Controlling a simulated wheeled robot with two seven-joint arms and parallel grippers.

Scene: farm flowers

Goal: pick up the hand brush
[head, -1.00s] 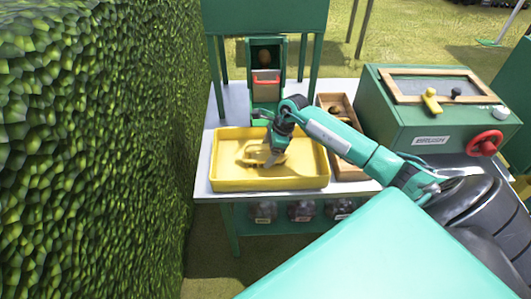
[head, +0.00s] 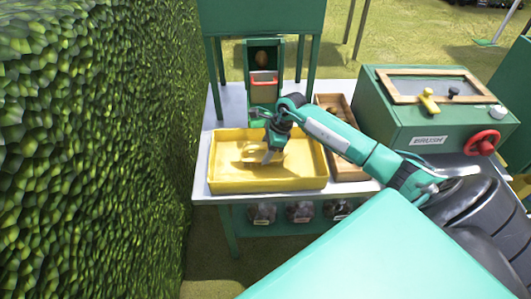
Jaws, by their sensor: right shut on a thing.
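A yellow tray (head: 300,182) sits at the front of the table. Inside it is a small yellow thing (head: 250,151) that looks like the hand brush; its shape is hard to make out at this size. My right gripper (head: 270,155) reaches in from the right, points down into the tray and is shut at that yellow thing, hiding part of it. I cannot tell whether the thing touches the tray floor. My left gripper is not in view.
A green chute (head: 263,92) stands behind the tray. A narrow wooden tray (head: 348,172) lies right of it. A green box (head: 425,115) labelled BRUSH, with a red wheel (head: 484,142), stands farther right. A hedge (head: 95,150) fills the left side.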

